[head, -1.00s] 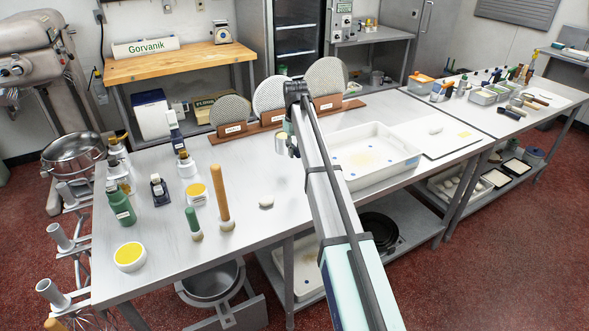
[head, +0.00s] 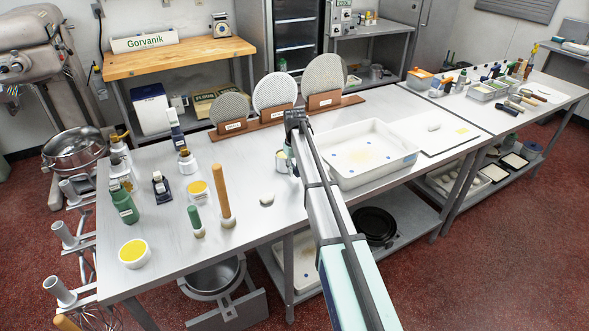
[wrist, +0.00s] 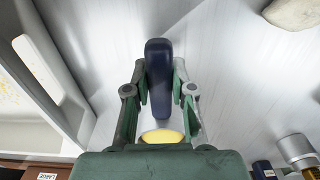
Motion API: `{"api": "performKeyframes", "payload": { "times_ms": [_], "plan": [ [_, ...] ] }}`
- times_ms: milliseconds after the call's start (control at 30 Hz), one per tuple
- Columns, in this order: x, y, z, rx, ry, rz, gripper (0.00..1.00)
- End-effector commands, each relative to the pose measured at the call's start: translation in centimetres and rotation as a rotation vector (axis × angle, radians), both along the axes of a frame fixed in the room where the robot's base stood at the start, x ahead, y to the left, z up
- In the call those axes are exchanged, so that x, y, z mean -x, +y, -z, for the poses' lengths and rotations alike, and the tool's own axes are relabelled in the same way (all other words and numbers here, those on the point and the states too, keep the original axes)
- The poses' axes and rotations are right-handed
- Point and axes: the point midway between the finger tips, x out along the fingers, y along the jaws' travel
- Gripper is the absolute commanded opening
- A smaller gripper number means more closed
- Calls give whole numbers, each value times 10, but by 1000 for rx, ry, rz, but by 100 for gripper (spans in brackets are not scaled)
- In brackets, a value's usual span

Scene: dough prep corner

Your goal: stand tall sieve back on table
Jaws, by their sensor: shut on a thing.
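In the wrist view, my gripper (wrist: 160,92) is shut on a long dark blue handle (wrist: 158,75). A yellow oval part (wrist: 162,136) shows below the handle; the rest is hidden by my gripper. The steel table (head: 160,255) carries it all.
The white tray (head: 408,160) is close on the right. A rack with round sieve discs (head: 345,101) stands behind. A pale lump (head: 267,199) lies in front.

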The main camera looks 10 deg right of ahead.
Motion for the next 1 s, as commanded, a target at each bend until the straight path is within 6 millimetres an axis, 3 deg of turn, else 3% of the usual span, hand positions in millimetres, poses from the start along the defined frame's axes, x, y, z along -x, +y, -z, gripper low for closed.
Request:
{"api": "performKeyframes", "payload": {
  "times_ms": [167,200,267,700,1000],
  "plan": [
    [0,0,3,0,0,0,0],
    [0,0,3,0,0,0,27],
    [0,0,3,0,0,0,48],
    [0,0,-3,0,0,0,49],
    [-1,0,-48,0,-2,0,49]
  ]
}}
